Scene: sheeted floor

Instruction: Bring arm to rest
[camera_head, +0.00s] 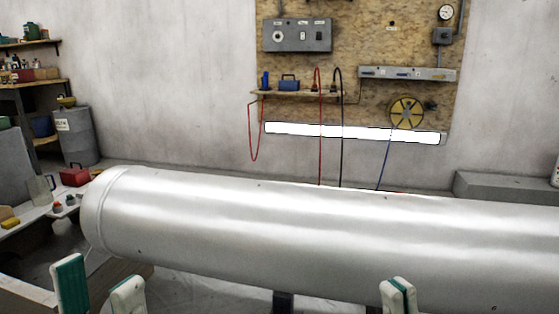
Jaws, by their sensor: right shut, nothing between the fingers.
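My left gripper (99,275) is at the bottom left of the head view. Its two pale fingers with green pads stand apart with a gap between them, and nothing shows in the gap. My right gripper (398,289) is at the bottom, right of the middle. Its fingertips are together and hold nothing. Both grippers show in front of a large silver cylinder (300,228). Whether either one touches it cannot be told. The rest of both arms is mostly out of view.
The cylinder spans most of the view's width. Behind it, a wooden board (380,50) on the wall carries gauges, cables and a lit white bar (350,133). A shelf (30,85), a grey drum (77,138) and a red box (75,176) are at the left.

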